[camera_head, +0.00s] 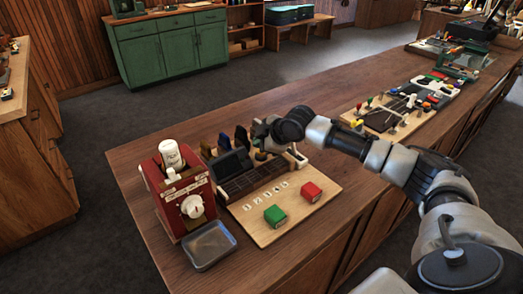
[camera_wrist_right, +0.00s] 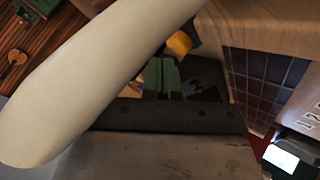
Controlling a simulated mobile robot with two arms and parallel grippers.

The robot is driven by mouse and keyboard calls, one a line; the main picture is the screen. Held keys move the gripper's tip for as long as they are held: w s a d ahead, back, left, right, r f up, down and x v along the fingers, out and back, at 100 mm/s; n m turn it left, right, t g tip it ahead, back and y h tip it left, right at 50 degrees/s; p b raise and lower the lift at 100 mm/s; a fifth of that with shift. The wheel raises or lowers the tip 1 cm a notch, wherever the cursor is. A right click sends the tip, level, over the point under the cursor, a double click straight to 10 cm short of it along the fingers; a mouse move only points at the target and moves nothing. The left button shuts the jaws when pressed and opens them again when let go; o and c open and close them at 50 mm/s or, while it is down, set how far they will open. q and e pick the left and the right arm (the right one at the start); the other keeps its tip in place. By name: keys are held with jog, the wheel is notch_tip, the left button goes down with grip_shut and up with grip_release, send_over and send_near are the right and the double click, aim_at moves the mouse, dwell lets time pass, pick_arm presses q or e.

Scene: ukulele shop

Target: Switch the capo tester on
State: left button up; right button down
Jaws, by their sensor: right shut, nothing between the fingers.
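The capo tester appears to be the pale wooden board (camera_head: 255,236) on the bench, with a fretboard (camera_head: 250,181), a dark screen (camera_head: 230,163), a row of white number cards, a green button (camera_head: 275,216) at front left and a red button (camera_head: 310,192) at front right. Its fretboard also shows at the right of the right wrist view (camera_wrist_right: 265,80). My right gripper (camera_head: 266,140) is shut and empty over the board's back edge, apart from both buttons. Its fingertips are small and partly hidden. My left gripper is out of view.
A red machine (camera_head: 180,187) with a white bottle and dial stands left of the board. A grey metal tray (camera_head: 209,245) lies in front of it. Several capos stand along the board's back. Another cluttered board (camera_head: 390,115) is farther right; bare bench lies between.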

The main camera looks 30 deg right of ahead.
dwell(0.4)
jog(key=shift+f, duration=0.45)
dwell(0.3)
jog(key=shift+r+p, duration=0.5)
jog(key=shift+p, duration=0.5)
notch_tip(320, 180, up, 6)
jog(key=p, duration=0.6)
jog(key=shift+p, duration=0.3)
